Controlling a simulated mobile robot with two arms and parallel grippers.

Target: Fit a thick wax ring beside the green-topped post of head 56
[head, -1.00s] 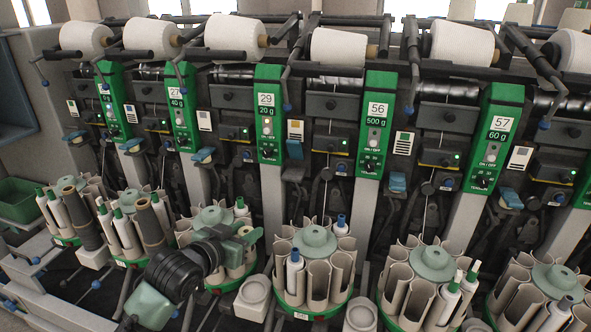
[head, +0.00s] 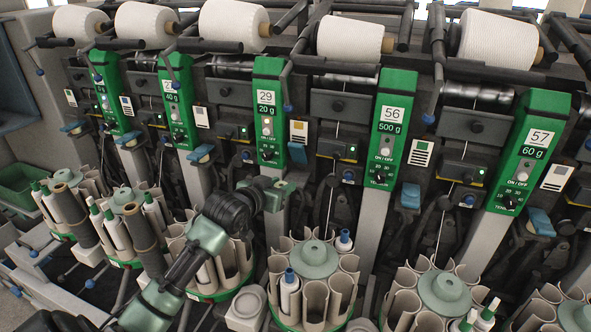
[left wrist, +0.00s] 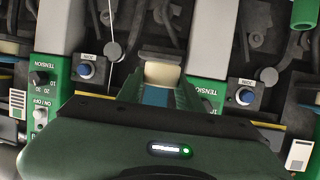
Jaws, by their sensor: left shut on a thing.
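The green-topped post of head 56 (head: 391,125) stands right of centre in the head view, its green panel marked 56 and 500 g. My left gripper (head: 284,192) is in front of the machine, left of that post and just below the green panel of head 29 (head: 268,110). In the left wrist view, the left gripper (left wrist: 161,82) is shut on a cream-coloured piece, which I take to be the wax ring (left wrist: 162,73). A blue patch shows between the fingers. The ring's hole and far side are hidden. My right gripper is not in view.
A carousel of cream tubes (head: 314,260) stands below, between heads 29 and 56. Head 57's green panel (head: 533,150) is to the right. White yarn cones (head: 350,38) and dark cradle levers hang above. A blue lever (head: 410,195) sticks out right of head 56's post.

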